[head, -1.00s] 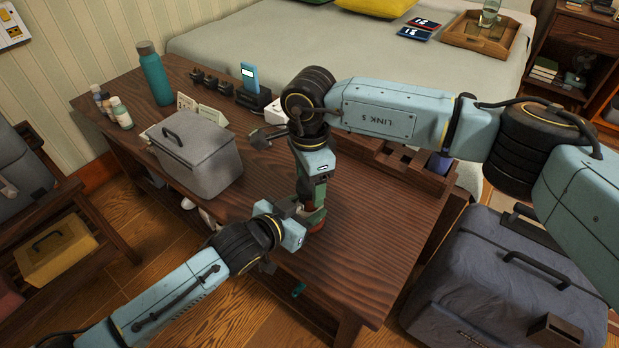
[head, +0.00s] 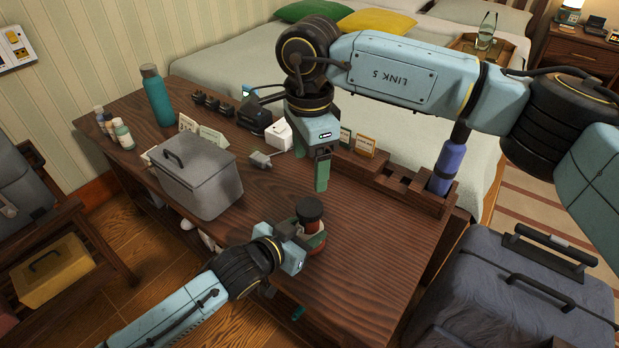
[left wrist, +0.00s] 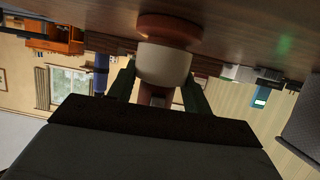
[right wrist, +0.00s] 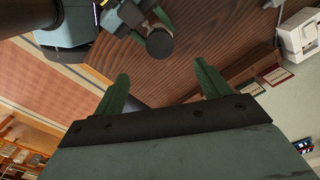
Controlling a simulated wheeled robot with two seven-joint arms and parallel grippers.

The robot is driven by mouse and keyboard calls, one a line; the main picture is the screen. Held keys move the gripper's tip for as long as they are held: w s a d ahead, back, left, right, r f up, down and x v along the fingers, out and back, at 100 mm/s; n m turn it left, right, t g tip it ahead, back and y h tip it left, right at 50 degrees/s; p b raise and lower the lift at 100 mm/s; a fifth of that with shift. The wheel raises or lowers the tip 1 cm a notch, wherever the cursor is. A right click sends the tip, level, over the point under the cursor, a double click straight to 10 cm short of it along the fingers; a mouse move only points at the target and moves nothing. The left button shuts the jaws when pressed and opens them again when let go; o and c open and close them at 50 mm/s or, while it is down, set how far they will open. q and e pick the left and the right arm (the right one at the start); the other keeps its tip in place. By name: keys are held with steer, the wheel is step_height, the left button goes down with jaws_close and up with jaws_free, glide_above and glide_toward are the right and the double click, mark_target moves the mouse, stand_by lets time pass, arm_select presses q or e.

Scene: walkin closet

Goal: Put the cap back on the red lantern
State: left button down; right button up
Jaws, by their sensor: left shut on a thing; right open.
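The red lantern (head: 310,226) stands upright on the wooden bench near its front edge. A dark round cap (head: 309,208) sits on its top; I cannot tell how firmly it is seated. My left gripper (head: 312,241) is shut around the lantern's body from the side. The left wrist view shows the lantern's pale globe (left wrist: 163,65) between the fingers and its red base on the wood; the cap is hidden there. My right gripper (head: 322,172) is open and empty, above the bench behind the lantern. The right wrist view shows the dark cap (right wrist: 160,43) beyond its fingers (right wrist: 162,80).
A grey lidded box (head: 200,180) stands left of the lantern. A wooden organizer (head: 385,178) with a blue cylinder (head: 447,165) is at right. The bench's right front is clear.

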steer(key=shift+r, duration=0.5)
arm_select(q)
steer(key=c, duration=0.6)
jaws_free()
steer(key=shift+o, duration=0.2)
steer(key=p+v, duration=0.6)
steer(key=v, duration=0.7)
steer(key=shift+r, duration=0.2)
arm_select(e)
step_height(320, 180, up, 6)
steer(key=shift+f, duration=0.1)
